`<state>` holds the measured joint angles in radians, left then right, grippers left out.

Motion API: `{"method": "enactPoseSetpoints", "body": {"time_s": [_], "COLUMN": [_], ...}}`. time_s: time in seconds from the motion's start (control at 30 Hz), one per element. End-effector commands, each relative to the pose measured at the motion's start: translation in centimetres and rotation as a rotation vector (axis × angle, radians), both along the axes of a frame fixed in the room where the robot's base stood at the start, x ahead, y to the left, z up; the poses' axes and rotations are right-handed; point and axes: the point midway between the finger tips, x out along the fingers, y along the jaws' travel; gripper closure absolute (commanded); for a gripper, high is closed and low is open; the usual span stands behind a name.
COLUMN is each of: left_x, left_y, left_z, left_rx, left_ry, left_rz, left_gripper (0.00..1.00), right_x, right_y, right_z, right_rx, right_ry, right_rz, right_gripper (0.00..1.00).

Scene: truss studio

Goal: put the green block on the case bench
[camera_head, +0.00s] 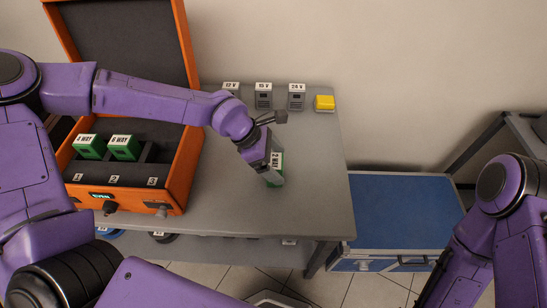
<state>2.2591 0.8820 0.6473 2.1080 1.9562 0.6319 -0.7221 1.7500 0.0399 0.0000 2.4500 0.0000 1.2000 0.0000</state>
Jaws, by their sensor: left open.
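A green block (278,168) labelled "2 WAY" stands on the grey bench (235,205), right of the orange case (182,165). My left gripper (273,180) is open at this block, with its fingers low beside it and hiding part of it. I cannot tell whether the fingers touch it. Two more green blocks, "4 WAY" (89,147) and "6 WAY" (124,147), sit in the case above numbers 1 and 2. The place above number 3 looks empty. My right arm is at the right, its gripper out of view.
Three grey blocks, "12 V" (231,95), "15 V" (264,96) and "24 V" (296,97), and a yellow block (324,103) line the bench's back. A blue-topped case (405,215) stands lower at the right. The bench front is clear.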

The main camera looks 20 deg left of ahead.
Motion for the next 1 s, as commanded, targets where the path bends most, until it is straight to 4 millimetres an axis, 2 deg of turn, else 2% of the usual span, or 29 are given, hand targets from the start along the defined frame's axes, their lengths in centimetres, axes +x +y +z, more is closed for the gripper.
{"method": "enactPoseSetpoints", "body": {"time_s": [0.13, 0.4, 0.53, 0.7, 1.0], "left_x": [-0.1, -1.1, -1.5, -1.8, -1.8], "left_y": [0.8, 4.4, 5.6, 6.2, 6.3], "left_z": [1.5, 7.3, 9.2, 10.2, 10.2], "left_rx": [-0.003, -0.004, -0.002, -0.001, 0.000], "left_ry": [-0.003, -0.005, -0.004, -0.002, 0.000], "left_rz": [0.004, 0.003, 0.002, 0.000, 0.000], "left_gripper": [0.09, 0.09, 0.09, 0.09, 0.09], "right_x": [0.0, 0.0, 0.0, 0.0, 0.0], "right_y": [0.0, 0.0, 0.0, 0.0, 0.0], "right_z": [-0.1, -0.4, -0.6, -0.6, -0.6], "right_rx": [0.000, 0.000, 0.000, 0.000, 0.000], "right_ry": [0.000, 0.000, 0.000, 0.000, 0.000], "right_rz": [0.000, 0.000, 0.000, 0.000, 0.000], "right_gripper": [1.00, 1.00, 1.00, 1.00, 1.00]}}
